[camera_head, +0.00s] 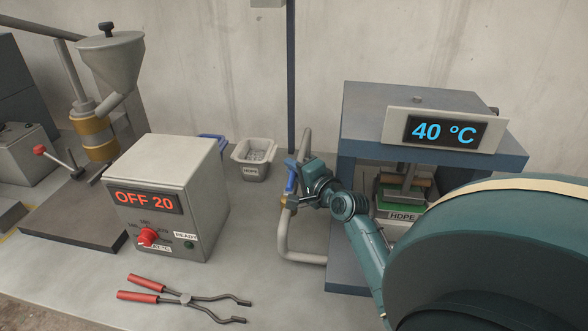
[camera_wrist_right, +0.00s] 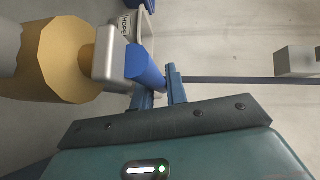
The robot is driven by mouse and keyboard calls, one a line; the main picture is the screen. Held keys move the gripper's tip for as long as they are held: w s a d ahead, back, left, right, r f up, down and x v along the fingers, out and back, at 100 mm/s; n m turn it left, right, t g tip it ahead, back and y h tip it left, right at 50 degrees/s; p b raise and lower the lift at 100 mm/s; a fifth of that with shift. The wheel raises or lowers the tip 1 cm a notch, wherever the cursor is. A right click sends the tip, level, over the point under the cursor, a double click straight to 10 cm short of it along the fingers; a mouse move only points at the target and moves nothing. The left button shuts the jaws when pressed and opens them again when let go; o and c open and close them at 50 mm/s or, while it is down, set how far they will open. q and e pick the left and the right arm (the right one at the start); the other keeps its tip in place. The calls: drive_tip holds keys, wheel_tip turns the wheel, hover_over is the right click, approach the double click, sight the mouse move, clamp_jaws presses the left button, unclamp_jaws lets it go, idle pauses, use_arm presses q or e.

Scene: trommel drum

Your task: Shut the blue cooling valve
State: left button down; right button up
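The blue cooling valve handle (camera_head: 291,177) stands roughly upright on a brass valve body (camera_head: 284,201) in the grey pipe, left of the press. My right gripper (camera_head: 297,179) is at the handle, coming in from the right. In the right wrist view the blue handle (camera_wrist_right: 147,68) runs between my two blue fingers (camera_wrist_right: 160,92), which sit close together on either side of it. The gripper looks shut on the handle, though the contact is partly hidden. The brass part (camera_wrist_right: 55,60) shows large at left. My left gripper is not in view.
The grey pipe (camera_head: 284,240) bends down beside the blue-grey press (camera_head: 410,97), whose display (camera_head: 444,132) reads 40 °C. A control box (camera_head: 180,180) reads OFF 20. Red-handled tongs (camera_head: 185,299) lie in front. A grey bin (camera_head: 253,160) stands behind. My arm hides the lower right.

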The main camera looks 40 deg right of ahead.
clamp_jaws()
drive_tip(key=shift+f, duration=0.1)
drive_tip(key=shift+w+a+f+n+y+b, duration=0.15)
drive_tip(key=shift+w+n+y+b, duration=0.1)
drive_tip(key=shift+n+y+b, duration=0.4)
use_arm(q)
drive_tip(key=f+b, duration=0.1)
drive_tip(key=b, duration=0.1)
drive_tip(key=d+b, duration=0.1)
drive_tip(key=b, duration=0.1)
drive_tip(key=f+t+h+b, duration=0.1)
drive_tip(key=b, duration=0.1)
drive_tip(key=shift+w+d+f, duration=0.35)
use_arm(e)
drive_tip(key=n+y, duration=0.1)
drive_tip(key=w+a+n+y, duration=0.1)
drive_tip(key=y, duration=0.1)
drive_tip(key=a+n+y, duration=0.1)
drive_tip(key=y, duration=0.1)
drive_tip(key=shift+w+a+r, duration=0.1)
drive_tip(key=shift+w+r, duration=0.1)
drive_tip(key=shift+w, duration=0.05)
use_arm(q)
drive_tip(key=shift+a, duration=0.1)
